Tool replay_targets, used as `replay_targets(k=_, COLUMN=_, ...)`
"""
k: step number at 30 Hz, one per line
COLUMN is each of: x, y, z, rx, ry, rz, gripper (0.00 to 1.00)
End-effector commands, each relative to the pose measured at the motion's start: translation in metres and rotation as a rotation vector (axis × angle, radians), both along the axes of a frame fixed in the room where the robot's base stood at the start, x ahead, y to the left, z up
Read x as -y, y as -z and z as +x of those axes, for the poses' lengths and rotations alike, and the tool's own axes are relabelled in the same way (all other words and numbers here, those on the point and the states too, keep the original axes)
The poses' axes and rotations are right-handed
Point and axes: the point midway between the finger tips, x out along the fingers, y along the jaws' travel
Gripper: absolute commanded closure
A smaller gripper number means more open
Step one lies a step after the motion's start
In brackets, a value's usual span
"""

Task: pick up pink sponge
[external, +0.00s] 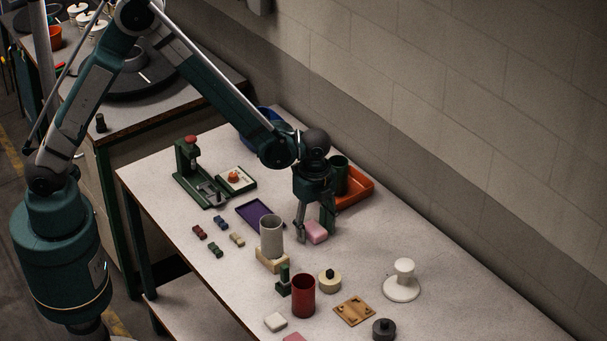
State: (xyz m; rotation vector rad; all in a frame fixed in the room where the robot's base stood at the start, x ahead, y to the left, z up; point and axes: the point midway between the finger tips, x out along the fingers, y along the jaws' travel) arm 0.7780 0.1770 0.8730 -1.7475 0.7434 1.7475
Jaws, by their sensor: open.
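The pink sponge (317,232) is a small rounded block on the table, right of the middle of the picture. My gripper (313,235) points down from the arm over the sponge. One finger is at the sponge's left and the other is beside or behind it. The fingers are apart. I cannot tell whether either finger touches the sponge. A second pink piece (293,338) shows at the bottom edge, partly cut off by the frame.
A grey cup (271,237) on a wooden block stands just left of my gripper. An orange tray (357,190) with a green cup (339,173) is behind it. A purple tray (259,215), a green press (188,172) and a red cup (303,296) are nearby. Table right of the sponge is clear.

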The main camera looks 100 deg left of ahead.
Motion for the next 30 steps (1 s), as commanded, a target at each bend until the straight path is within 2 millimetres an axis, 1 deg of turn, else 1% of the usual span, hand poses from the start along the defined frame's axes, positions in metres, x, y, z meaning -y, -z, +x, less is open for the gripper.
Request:
replay_targets(k=14, x=0.0, y=-0.0003, z=0.0001, rx=0.0, ry=0.0, rz=0.0, gripper=0.52)
replay_targets(k=19, x=0.0, y=-0.0003, z=0.0001, rx=0.0, ry=0.0, rz=0.0, gripper=0.73)
replay_targets(k=30, x=0.0, y=-0.0006, z=0.0001, rx=0.0, ry=0.0, rz=0.0, gripper=0.74)
